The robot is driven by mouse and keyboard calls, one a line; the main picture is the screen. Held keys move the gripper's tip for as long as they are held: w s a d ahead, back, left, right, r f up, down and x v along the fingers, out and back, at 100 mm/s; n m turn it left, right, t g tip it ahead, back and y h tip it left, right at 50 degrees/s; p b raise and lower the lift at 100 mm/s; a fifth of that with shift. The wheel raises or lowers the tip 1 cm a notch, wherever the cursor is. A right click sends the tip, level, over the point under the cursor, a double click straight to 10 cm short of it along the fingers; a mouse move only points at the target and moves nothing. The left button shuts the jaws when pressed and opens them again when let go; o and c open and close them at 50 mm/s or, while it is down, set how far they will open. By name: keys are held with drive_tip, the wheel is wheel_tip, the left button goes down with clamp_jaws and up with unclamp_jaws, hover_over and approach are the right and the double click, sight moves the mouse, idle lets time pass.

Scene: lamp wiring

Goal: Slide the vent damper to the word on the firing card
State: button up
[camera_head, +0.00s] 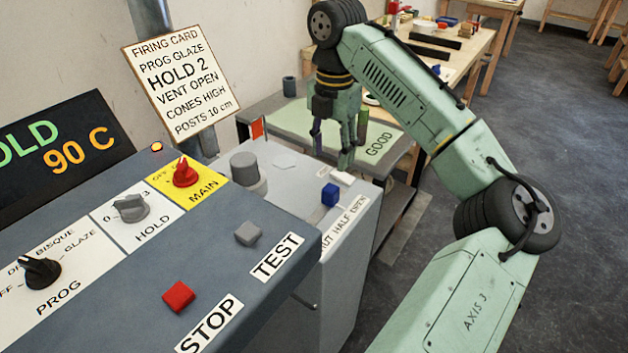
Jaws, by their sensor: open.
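The firing card (180,78) stands upright at the back and reads HOLD 2, VENT OPEN, CONES HIGH, POSTS 10 cm. The vent damper's blue knob (330,194) sits on the light grey kiln top. Beside it, a white label (345,229) on the kiln's edge reads SHUT, HALF, OPEN, with OPEN at the far end. I cannot tell exactly which word the knob is level with. My gripper (340,140) is open and empty, pointing down beyond the knob and apart from it. A small white piece (342,178) lies between them.
The control panel (215,215) fills the front left, with PROG, HOLD and MAIN knobs, a grey TEST button (248,233) and a red STOP button (178,296). A grey cylinder (245,168) stands on the kiln. A table with a GOOD mat (383,144) is behind.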

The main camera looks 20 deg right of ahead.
sight(331, 187)
drive_tip(key=shift+s+f, duration=0.1)
drive_tip(key=shift+f, duration=0.5)
wheel_tip(331, 187, down, 10)
drive_tip(key=shift+d+r, duration=0.1)
drive_tip(key=shift+r, duration=0.1)
drive_tip(key=shift+c, duration=0.4)
clamp_jaws()
drive_tip(key=shift+p, duration=0.3)
